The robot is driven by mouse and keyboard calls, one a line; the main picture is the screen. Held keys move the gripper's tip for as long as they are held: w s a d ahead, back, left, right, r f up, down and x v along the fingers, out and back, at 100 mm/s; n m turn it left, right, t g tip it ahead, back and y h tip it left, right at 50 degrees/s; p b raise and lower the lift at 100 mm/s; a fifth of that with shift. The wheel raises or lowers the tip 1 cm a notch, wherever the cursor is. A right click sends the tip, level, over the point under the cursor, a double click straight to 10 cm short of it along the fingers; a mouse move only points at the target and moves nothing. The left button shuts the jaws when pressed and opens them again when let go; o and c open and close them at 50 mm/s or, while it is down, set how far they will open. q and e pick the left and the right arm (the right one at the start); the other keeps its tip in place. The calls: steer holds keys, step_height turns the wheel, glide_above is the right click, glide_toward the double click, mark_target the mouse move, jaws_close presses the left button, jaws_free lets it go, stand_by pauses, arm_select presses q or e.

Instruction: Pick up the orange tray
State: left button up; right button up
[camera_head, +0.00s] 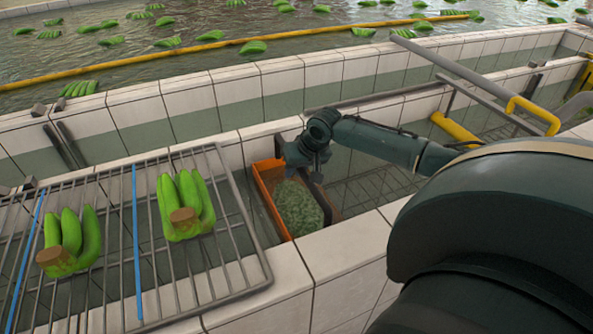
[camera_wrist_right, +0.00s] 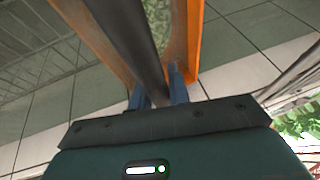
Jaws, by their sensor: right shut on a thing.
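The orange tray (camera_head: 267,193) sits in the tiled channel, right of the wire rack, with grey-green bits (camera_head: 299,208) inside it. My right gripper (camera_head: 308,163) is at the tray's far end, over it. In the right wrist view, its two blue-grey fingers (camera_wrist_right: 160,90) are closed on a dark bar (camera_wrist_right: 137,45) that runs over the tray and looks like its handle. Orange tray walls (camera_wrist_right: 194,42) show on both sides of the bar. In the head view my wrist hides part of the tray's far end. My left gripper is not in view.
A wire rack (camera_head: 225,240) with two green banana bunches (camera_head: 185,205) is at the left. White tiled walls (camera_head: 345,245) border the channel closely. Metal rails with yellow parts (camera_head: 533,113) stand at the right. Behind is water with several floating bunches and a yellow pipe (camera_head: 190,58).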

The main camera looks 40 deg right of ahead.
jaws_close()
stand_by(0.9)
steer(key=shift+r, duration=0.15)
step_height(320, 180, up, 10)
steer(key=shift+f, duration=0.1)
stand_by(0.3)
steer(key=shift+o, duration=0.6)
jaws_free()
jaws_close()
stand_by(0.3)
